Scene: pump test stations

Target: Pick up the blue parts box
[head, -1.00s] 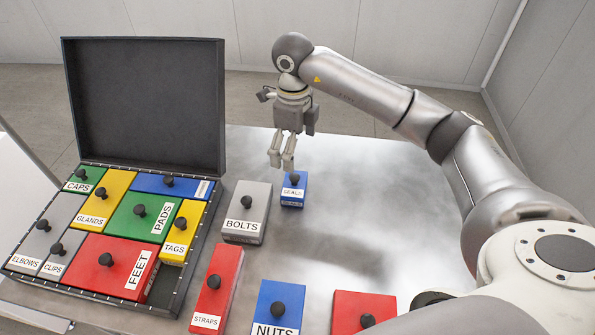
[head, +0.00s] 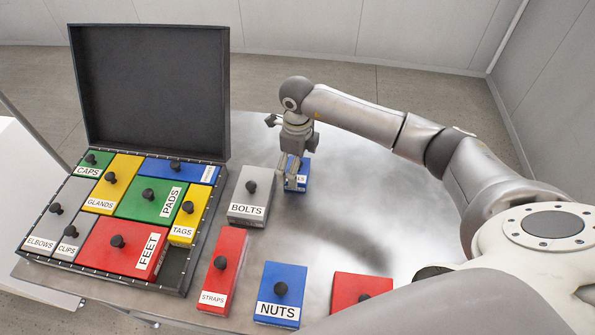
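A small blue box labelled SEALS (head: 292,184) is on the metal table, right of the grey BOLTS box. Its label is partly covered. My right gripper (head: 297,160) is lowered from above onto the top of this box. Its fingers overlap the place of the knob, so I cannot tell whether they are shut on it. A larger blue box labelled NUTS (head: 283,304), with a black knob, is at the table's front. A long blue box (head: 190,172) lies in the back of the open black case. My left gripper is not in view.
The black case (head: 185,271) with its raised lid (head: 152,90) holds several coloured boxes. The grey BOLTS box (head: 243,206), red STRAPS box (head: 222,262) and another red box (head: 350,287) stand on the table (head: 400,235). The table's right side is clear.

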